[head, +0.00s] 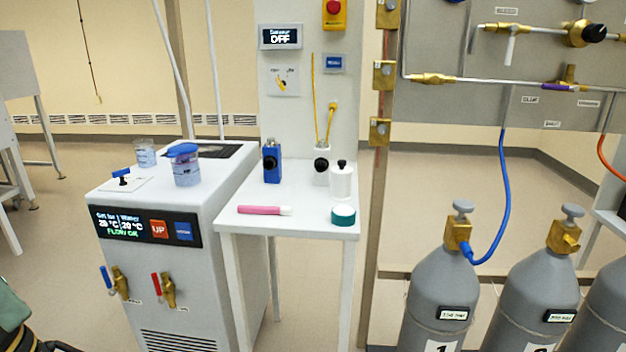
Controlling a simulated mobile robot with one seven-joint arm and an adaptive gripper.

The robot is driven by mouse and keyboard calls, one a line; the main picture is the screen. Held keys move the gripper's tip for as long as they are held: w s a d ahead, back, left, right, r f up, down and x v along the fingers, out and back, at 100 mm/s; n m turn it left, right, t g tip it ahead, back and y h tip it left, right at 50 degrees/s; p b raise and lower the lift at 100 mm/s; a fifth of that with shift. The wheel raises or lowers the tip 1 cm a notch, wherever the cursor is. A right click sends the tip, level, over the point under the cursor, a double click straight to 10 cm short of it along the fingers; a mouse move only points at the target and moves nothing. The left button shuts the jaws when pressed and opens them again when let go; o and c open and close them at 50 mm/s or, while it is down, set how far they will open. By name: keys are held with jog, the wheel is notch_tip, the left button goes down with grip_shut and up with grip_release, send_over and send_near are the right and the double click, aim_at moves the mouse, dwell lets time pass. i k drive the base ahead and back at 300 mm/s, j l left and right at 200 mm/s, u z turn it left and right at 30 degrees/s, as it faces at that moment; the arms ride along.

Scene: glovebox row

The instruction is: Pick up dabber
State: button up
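A pink stick with a white end (263,210), which looks like the dabber, lies flat on the small white table (290,185). Its white end points right, towards a round teal container with a white top (343,215) at the table's front right; the two are apart. My gripper cannot be made out in the head view. Only some dark and green parts show at the lower left edge, and I cannot tell what they are.
A white chiller (170,225) adjoins the table's left. Grey gas cylinders (440,295) stand right. Floor before the table looks clear.

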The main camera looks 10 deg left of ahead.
aim_at(284, 210)
jog(key=i+j+z, duration=0.4)
jog(key=j, duration=0.15)
jog(key=i+j+z, duration=0.1)
jog(key=j+z, duration=0.15)
jog(key=i+j+z, duration=0.2)
jog(key=j, duration=0.2)
jog(key=j+z, duration=0.2)
jog(key=j, duration=0.15)
